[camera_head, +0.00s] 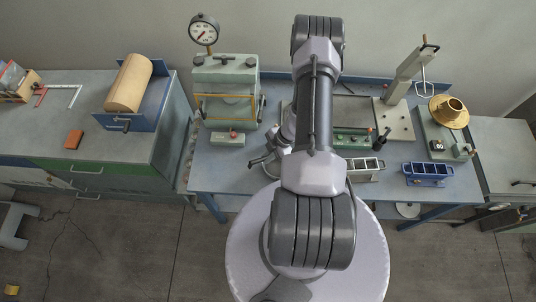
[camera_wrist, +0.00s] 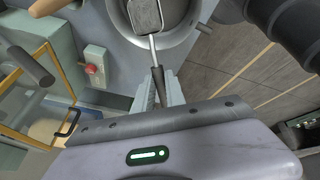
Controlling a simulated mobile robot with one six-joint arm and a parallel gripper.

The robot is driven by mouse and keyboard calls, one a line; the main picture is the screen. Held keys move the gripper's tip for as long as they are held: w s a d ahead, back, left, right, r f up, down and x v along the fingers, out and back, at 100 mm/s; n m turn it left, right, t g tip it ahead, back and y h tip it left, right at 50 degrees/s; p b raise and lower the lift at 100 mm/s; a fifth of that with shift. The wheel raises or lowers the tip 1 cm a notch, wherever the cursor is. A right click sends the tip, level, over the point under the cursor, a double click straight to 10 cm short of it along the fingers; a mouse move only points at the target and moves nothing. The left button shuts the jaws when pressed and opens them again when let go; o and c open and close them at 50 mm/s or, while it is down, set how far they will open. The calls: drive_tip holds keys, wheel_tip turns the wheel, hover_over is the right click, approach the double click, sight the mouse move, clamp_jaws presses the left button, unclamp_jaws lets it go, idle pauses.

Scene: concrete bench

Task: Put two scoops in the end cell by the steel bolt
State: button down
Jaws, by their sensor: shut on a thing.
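In the wrist view my gripper (camera_wrist: 158,88) is shut on the dark handle of a scoop (camera_wrist: 146,16). The scoop's square grey head is over or inside a round grey bowl (camera_wrist: 192,38); I cannot tell whether it touches the bowl or holds any mix. In the head view my arm hides most of the gripper and the bowl. A pale steel mould (camera_head: 364,170) with open cells stands on the bench right of my arm, partly covered by it. A blue mould (camera_head: 428,172) with cells stands further right. The steel bolt is too small to make out on either.
A green press with a dial gauge (camera_head: 225,92) and a red-button box (camera_head: 228,138) stand left of my arm. A tall stand (camera_head: 398,112) and a brass-coloured device (camera_head: 449,112) stand at the back right. The blue-edged bench (camera_head: 222,178) has free room at front left.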

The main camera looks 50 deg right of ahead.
drive_tip(key=shift+w+a+f+b, duration=0.1)
drive_tip(key=shift+a+f+b, duration=0.25)
drive_tip(key=shift+b, duration=0.6)
drive_tip(key=h+b, duration=0.1)
drive_tip(key=b, duration=0.3)
drive_tip(key=shift+a+r, duration=0.1)
drive_tip(key=shift+a, duration=0.05)
drive_tip(key=h+b, duration=0.1)
drive_tip(key=b, duration=0.2)
drive_tip(key=shift+w+a+r+g, duration=0.1)
drive_tip(key=shift+a+r+g, duration=0.1)
drive_tip(key=shift+g, duration=0.2)
drive_tip(key=shift+a+r+b, duration=0.15)
drive_tip(key=shift+r+b, duration=0.05)
drive_tip(key=shift+b, duration=0.75)
drive_tip(key=shift+a+r+h+b, duration=0.1)
drive_tip(key=shift+r+h+b, duration=0.15)
drive_tip(key=shift+h+b, duration=0.1)
